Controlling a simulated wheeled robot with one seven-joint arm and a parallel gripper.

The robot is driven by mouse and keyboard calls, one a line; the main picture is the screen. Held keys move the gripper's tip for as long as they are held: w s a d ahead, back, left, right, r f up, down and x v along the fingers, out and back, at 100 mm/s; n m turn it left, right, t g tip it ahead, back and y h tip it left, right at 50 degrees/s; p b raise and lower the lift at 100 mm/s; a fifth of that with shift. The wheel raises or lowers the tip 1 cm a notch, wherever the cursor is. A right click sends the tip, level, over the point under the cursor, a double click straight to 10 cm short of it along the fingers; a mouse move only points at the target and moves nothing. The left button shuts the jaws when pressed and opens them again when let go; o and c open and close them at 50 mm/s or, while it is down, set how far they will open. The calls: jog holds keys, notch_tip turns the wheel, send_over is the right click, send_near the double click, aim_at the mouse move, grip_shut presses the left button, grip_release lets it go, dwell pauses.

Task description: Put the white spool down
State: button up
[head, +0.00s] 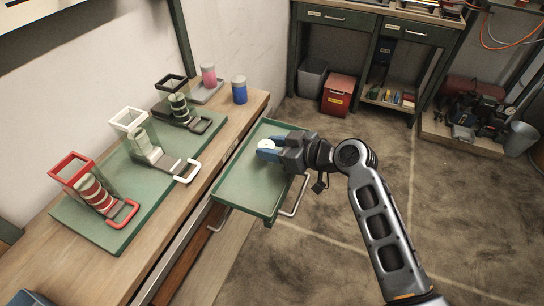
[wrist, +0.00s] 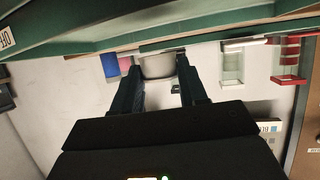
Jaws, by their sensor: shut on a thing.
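The white spool (head: 266,144) is between the fingers of my gripper (head: 268,150) in the head view, at the far part of a green tray (head: 240,190). In the wrist view the pale spool (wrist: 158,66) sits between the two dark fingers of my gripper (wrist: 160,85), which is shut on it. The fingers hide its sides. I cannot tell whether the spool touches the tray floor.
A green board (head: 100,225) on the wooden bench (head: 45,280) carries red, white and black holders with wound spools. A blue canister (head: 239,90) and a pink one (head: 209,76) stand behind. The near part of the tray is clear.

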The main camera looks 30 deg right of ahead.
aim_at(272, 166)
jog(key=shift+w+a+f, duration=0.1)
jog(key=shift+f, duration=2)
jog(key=shift+f, duration=0.15)
jog(key=o, duration=1)
